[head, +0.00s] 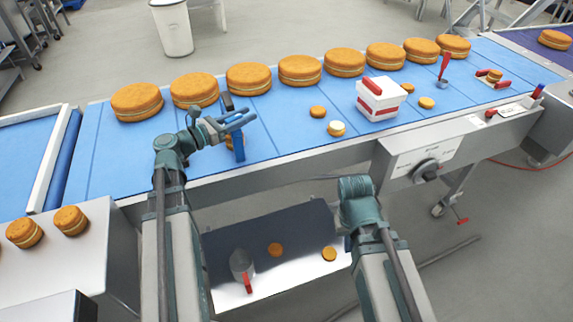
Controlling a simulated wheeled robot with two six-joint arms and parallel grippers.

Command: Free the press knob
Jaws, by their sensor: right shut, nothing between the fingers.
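I cannot tell for certain which part is the press knob. A black round knob (427,171) sits on the grey front panel of the conveyor. A small plate at the right of the belt holds an orange round piece (494,76) with red parts beside it. A red-handled tool (444,66) stands on the belt left of that plate. My left gripper (233,125) is open over the left part of the belt, its blue fingers apart. A small orange round (229,142) is partly hidden behind it. My right arm shows at lower centre, but its gripper is hidden.
Large filled rounds (300,70) line the belt's far edge. A white box with red parts (380,104) and several small rounds (336,128) are on the blue belt (285,125). A metal tray (305,265) below holds two rounds and a red-handled scoop (243,267).

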